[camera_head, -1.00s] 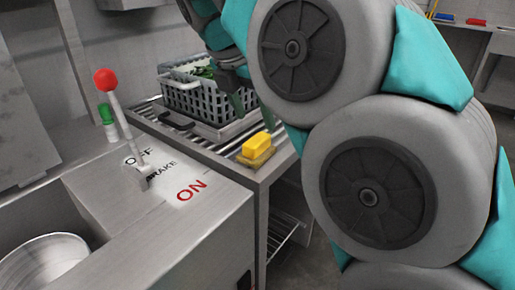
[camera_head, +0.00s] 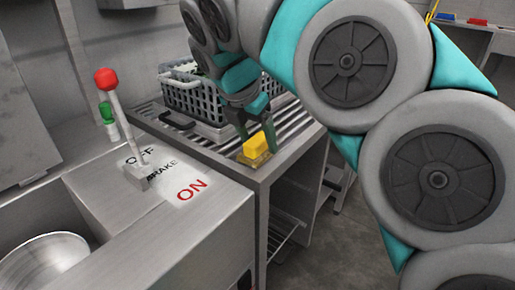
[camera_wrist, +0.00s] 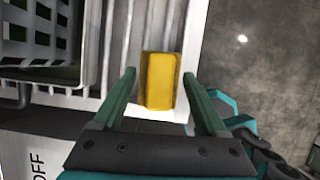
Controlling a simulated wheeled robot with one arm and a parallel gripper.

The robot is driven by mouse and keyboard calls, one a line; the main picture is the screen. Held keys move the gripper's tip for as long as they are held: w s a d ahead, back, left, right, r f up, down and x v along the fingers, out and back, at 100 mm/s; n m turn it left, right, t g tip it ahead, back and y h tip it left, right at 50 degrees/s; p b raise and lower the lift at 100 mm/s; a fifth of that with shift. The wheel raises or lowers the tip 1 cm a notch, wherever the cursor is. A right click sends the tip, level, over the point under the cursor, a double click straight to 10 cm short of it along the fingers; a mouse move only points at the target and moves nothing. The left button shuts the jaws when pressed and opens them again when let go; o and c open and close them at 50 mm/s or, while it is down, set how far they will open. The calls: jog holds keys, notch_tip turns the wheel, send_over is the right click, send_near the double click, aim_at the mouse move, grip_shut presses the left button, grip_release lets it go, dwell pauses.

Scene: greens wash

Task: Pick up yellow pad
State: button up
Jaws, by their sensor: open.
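The yellow pad (camera_head: 256,146) sits near the front corner of the slatted metal table (camera_head: 212,151), on top of a darker, flat yellow-brown piece. In the wrist view the yellow pad (camera_wrist: 160,80) lies ahead of and between the two green fingers. My gripper (camera_head: 257,137) is open, its fingers pointing down around the pad in the head view. In the wrist view my gripper (camera_wrist: 158,88) holds nothing, and gaps show on both sides of the pad. I cannot tell whether the fingertips are level with the pad.
A grey crate (camera_head: 190,97) with greens stands behind on the table. The floor right of the table is clear.

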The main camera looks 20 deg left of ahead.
aim_at(261, 136)
jog(key=shift+f, duration=0.2)
jog(key=c, duration=1)
jog(key=shift+w+r, duration=0.1)
jog(key=shift+r, duration=1.55)
jog(key=shift+s+r, duration=0.2)
jog(key=shift+s, duration=0.05)
jog(key=s, duration=0.5)
jog(key=s+r+b, duration=0.1)
jog(key=s, duration=0.9)
jog(key=shift+s+a+r, duration=0.2)
jog(key=shift+s+a, duration=0.1)
jog(key=shift+a, duration=0.1)
